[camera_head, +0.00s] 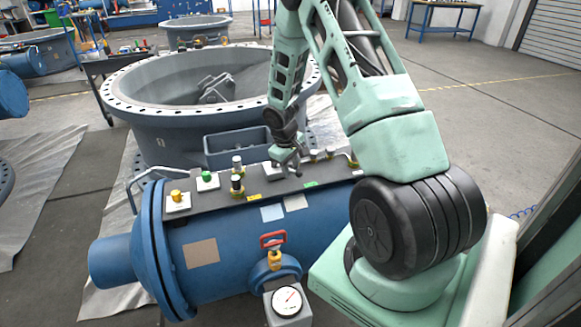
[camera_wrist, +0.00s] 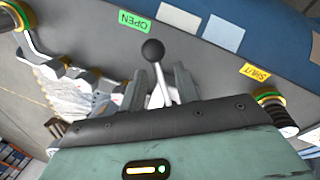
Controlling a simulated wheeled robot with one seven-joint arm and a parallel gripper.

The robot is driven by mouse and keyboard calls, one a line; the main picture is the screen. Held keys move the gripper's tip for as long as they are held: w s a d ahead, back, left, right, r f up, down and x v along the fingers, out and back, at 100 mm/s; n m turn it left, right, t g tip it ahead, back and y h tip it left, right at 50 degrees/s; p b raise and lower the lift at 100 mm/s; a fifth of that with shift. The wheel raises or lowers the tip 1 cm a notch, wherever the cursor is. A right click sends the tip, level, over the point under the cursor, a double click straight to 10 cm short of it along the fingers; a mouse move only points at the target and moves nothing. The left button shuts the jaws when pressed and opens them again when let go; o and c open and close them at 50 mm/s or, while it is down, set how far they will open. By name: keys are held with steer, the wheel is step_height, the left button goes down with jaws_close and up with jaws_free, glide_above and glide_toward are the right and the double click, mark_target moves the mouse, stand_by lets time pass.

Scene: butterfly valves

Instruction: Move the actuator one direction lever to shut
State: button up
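The direction lever (camera_wrist: 158,86), a pale stem with a black ball knob (camera_wrist: 153,50), stands between the two fingers of my gripper (camera_wrist: 162,82) in the wrist view. The fingers are apart, with a gap visible on both sides of the stem. The knob leans slightly left, toward the green OPEN label (camera_wrist: 134,21). The yellow SHUT label (camera_wrist: 254,72) lies to the right. In the head view my gripper (camera_head: 287,163) is down at the panel on the blue actuator (camera_head: 225,255), and hides most of the lever. The lever's base is hidden in the wrist view.
Yellow (camera_head: 176,196) and green (camera_head: 207,177) buttons and black fittings (camera_head: 237,184) stand on the panel left of my gripper. A red-handled valve (camera_head: 273,240) and a gauge (camera_head: 287,300) are in front. A large flanged ring (camera_head: 150,110) stands behind.

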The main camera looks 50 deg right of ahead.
steer(key=shift+c, duration=0.3)
jaws_close()
